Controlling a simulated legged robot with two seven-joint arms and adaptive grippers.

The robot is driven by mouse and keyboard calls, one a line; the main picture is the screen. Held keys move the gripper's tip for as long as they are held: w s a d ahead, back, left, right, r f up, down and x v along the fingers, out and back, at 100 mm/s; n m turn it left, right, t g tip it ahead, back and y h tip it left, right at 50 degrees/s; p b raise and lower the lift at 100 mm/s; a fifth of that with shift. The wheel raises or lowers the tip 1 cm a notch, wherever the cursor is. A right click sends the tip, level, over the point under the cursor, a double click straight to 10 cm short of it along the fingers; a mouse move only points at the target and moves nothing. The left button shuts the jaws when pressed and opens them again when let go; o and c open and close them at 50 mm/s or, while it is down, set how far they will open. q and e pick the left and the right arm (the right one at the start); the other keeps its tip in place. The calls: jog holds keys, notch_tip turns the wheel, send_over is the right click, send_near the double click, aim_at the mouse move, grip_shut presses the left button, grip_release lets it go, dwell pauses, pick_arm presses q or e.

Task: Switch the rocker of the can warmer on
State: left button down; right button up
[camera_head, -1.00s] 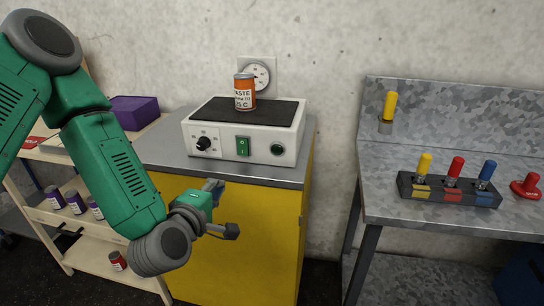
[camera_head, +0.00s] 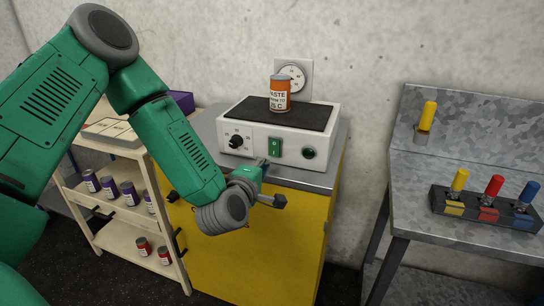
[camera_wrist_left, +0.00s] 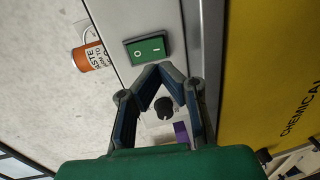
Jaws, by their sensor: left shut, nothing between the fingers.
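The can warmer (camera_head: 291,151) is a white box with a dark top plate, standing on a yellow cabinet. Its green rocker (camera_head: 275,147) is on the front, between a black knob (camera_head: 237,141) and a dark round lamp (camera_head: 309,153). The rocker also shows in the left wrist view (camera_wrist_left: 148,48), with its O and I marks. My left gripper (camera_head: 264,163) is shut and empty, just below the rocker in the head view. In the wrist view its joined fingertips (camera_wrist_left: 160,70) are at the rocker's edge; I cannot tell whether they touch. My right gripper is not in view.
An orange-labelled can (camera_head: 280,94) stands on the warmer's top. A wall dial (camera_head: 293,76) is behind it. A wooden shelf (camera_head: 118,213) with several cans is at the left. A metal bench (camera_head: 418,210) with coloured handles stands at the right.

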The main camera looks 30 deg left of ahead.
aim_at(273, 155)
pick_arm(q)
jog(key=x, duration=0.4)
jog(key=shift+w+a+f, duration=0.1)
jog(key=shift+w+a, duration=0.05)
jog(key=shift+w, duration=0.15)
jog(key=shift+w+f, duration=0.15)
jog(key=shift+w, duration=0.45)
jog(key=shift+w+a+f+b, duration=0.15)
jog(key=shift+w+f+b, duration=0.15)
jog(key=shift+b, duration=0.6)
jog(key=shift+r+p, duration=0.25)
jog(key=shift+p, duration=0.1)
jog(key=shift+t, duration=0.3)
jog(key=shift+s+f, duration=0.1)
